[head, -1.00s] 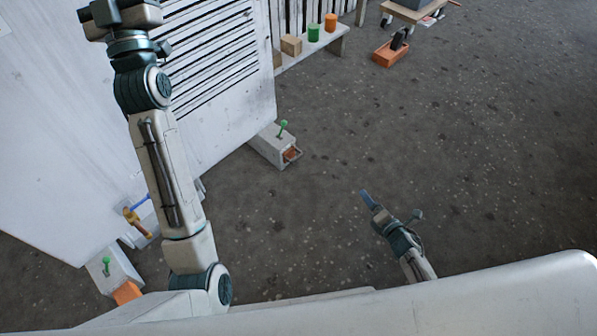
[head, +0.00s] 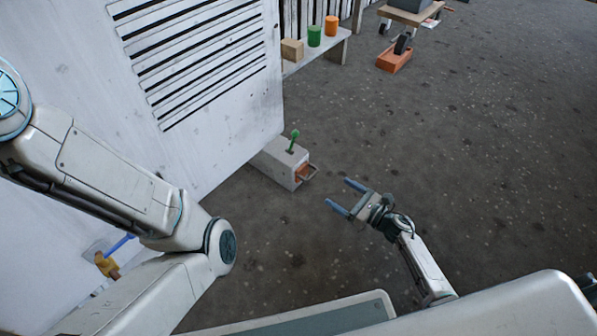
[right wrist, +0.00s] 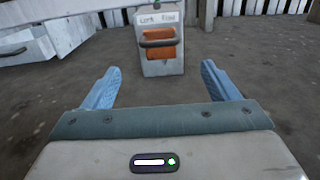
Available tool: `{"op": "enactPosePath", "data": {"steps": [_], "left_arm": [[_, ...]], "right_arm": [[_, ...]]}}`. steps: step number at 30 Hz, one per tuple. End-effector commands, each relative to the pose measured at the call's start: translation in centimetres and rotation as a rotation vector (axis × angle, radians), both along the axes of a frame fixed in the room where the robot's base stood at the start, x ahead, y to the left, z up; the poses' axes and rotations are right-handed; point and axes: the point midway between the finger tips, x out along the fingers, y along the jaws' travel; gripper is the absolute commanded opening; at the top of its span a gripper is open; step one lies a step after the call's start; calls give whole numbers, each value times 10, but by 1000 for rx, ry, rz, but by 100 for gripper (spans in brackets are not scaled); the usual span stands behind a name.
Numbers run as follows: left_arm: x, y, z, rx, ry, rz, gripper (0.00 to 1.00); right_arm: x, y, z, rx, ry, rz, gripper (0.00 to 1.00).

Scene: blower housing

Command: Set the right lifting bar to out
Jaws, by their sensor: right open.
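The right lifting bar shows as an orange end with a metal handle (head: 310,173) at the front of a grey box (head: 275,163) at the white housing's lower corner. A green-knobbed lever (head: 293,141) stands upright on the box. In the right wrist view the handle (right wrist: 159,43) crosses the orange bar (right wrist: 160,53), below a label that seems to read "Lock Free" (right wrist: 157,20). The bar appears to sit mostly inside the box. My right gripper (head: 340,194) is open and empty, its blue fingers pointing at the handle from a short distance. My left gripper is out of view.
The white louvred housing (head: 215,140) fills the left side. A bench (head: 335,45) with a tan block and green and orange cylinders stands behind. An orange tray (head: 394,62) sits on the floor at the back. The dark floor around the right gripper is clear.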

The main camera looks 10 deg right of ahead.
Motion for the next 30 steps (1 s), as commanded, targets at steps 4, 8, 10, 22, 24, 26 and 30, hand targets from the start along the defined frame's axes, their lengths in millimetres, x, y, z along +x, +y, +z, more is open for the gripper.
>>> {"op": "enactPosePath", "data": {"steps": [4,8,10,22,24,26,30], "left_arm": [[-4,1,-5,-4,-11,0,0],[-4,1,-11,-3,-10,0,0],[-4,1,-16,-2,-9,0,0],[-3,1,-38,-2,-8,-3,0],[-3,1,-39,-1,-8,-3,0],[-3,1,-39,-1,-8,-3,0],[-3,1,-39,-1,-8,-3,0]], "right_arm": [[5,4,-2,-7,-8,5,81],[18,15,-2,-4,-9,5,81],[29,23,-3,-5,-10,4,81],[79,62,-2,-4,-7,3,81],[83,65,-2,-6,-7,3,81],[85,66,-1,-6,-7,3,81],[85,67,-1,-6,-6,3,81]]}}
